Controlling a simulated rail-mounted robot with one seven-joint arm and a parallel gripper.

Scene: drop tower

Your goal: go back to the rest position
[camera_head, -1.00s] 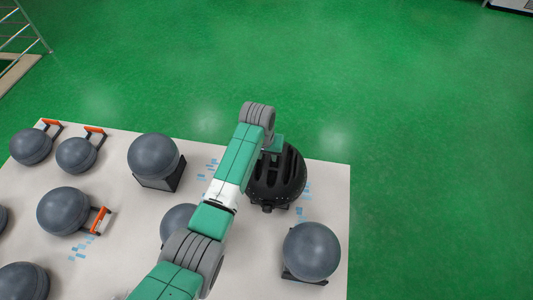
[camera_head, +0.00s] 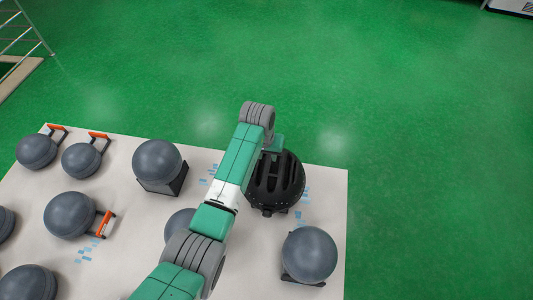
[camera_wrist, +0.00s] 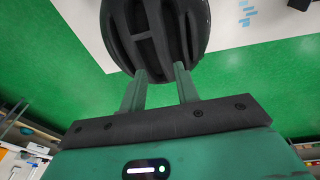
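In the head view the black sphere (camera_head: 280,185) sits on the white table, partly behind my arm's end. My gripper's fingers are hidden there; my arm reaches up and right over the table.
The white table (camera_head: 125,215) carries several grey spheres, some with orange-barred handles. One grey sphere (camera_head: 309,254) stands at the right, and another (camera_head: 182,224) is partly hidden by my arm. Green floor (camera_head: 420,130) lies open beyond, with a railing (camera_head: 25,30) at upper left.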

